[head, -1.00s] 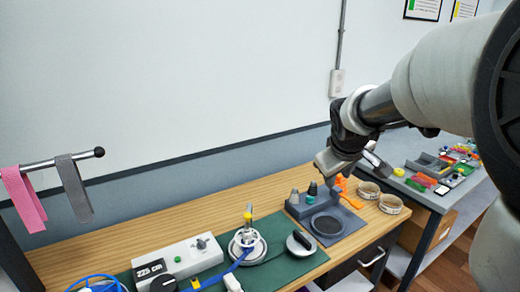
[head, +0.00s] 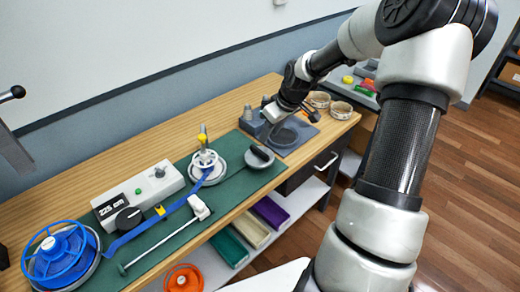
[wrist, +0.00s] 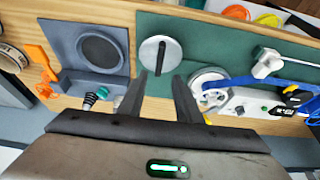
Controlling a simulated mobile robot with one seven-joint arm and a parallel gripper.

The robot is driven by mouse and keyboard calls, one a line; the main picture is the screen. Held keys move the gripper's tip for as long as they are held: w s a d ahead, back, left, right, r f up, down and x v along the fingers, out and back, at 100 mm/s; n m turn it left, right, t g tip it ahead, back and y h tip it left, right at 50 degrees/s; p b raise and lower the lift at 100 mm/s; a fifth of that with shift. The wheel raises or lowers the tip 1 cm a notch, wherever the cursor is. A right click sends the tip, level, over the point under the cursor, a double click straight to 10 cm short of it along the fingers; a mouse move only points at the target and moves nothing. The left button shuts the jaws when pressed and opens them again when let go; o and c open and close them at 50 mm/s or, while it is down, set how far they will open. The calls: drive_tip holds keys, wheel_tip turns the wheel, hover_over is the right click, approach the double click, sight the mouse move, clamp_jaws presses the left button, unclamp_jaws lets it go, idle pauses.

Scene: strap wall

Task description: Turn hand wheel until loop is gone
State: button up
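The hand wheel (head: 204,158) is a pale wheel with an upright yellow-topped knob on a round metal base on the green mat. A blue strap (head: 160,217) runs from it past a yellow clip to a blue spool (head: 60,253) at the left. I cannot tell whether the strap has a loop. My gripper (head: 272,112) is over the grey fixture, right of and apart from the wheel. In the wrist view my gripper (wrist: 158,88) is open, with nothing between its fingers. The wheel (wrist: 210,82) is partly hidden behind a finger there.
A grey box reading "225 cm" (head: 137,193) and a white slider on a rod (head: 199,207) lie on the mat. A round metal disc with a black bar (head: 259,156) is right of the wheel. A grey fixture (head: 302,135) and two round tins (head: 341,110) are farther right.

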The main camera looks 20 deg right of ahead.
sight(260, 151)
drive_tip(key=x, duration=1.1)
drive_tip(key=shift+w+f, duration=0.15)
drive_tip(key=shift+f, duration=0.2)
drive_tip(key=shift+c, duration=0.4)
clamp_jaws()
